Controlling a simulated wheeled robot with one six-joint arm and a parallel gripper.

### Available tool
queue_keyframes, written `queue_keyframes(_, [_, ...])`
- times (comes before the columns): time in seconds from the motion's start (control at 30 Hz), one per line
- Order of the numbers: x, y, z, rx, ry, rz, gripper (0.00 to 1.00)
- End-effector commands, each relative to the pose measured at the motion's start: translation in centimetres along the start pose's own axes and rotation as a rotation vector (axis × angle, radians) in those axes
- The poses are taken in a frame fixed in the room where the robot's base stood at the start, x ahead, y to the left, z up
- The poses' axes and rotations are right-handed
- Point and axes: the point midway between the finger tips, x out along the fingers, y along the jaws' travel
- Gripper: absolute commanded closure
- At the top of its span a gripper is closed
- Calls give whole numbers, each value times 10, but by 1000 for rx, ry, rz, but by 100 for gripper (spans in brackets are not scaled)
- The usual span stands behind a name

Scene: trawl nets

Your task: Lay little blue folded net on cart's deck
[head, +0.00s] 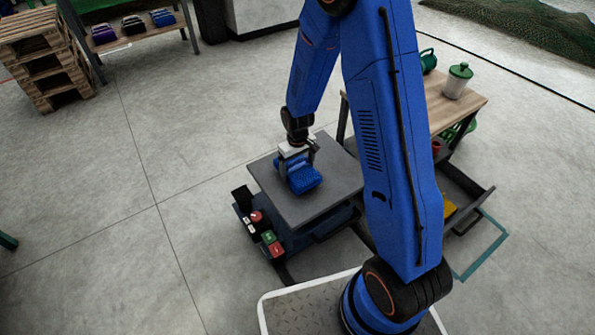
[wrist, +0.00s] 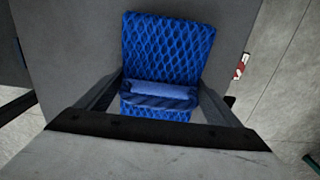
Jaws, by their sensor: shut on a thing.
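The little blue folded net (head: 305,181) is over the middle of a grey square deck (head: 341,168) in the head view. My gripper (head: 297,158) points down and is shut on the net. In the wrist view the blue net (wrist: 168,45) shows its mesh pattern and a smooth blue band, with a finger on either side. The grey deck (wrist: 75,50) fills the view behind it. I cannot tell whether the net touches the deck or hangs just above it. The net's underside is hidden.
Below the deck is a dark blue base with red and green blocks (head: 268,237) at its front left. A wooden table (head: 450,108) with a lidded pot (head: 457,80) stands to the right. Stacked pallets (head: 45,60) and a shelf with folded nets (head: 133,25) are at upper left.

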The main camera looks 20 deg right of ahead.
Motion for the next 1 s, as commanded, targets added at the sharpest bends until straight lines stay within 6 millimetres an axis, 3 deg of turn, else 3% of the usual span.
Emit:
queue_keyframes(0.1, [12,0,0,0,-1,0,48])
queue_keyframes(0.47, [14,0,0,0,0,0,48])
queue_keyframes(0.5, [15,0,0,0,0,0,8])
queue_keyframes(0.53, [14,0,0,0,0,0,1])
queue_keyframes(0.83, [12,0,0,0,0,0,0])
queue_keyframes(1.0, [-3,0,-1,0,3,0,0])
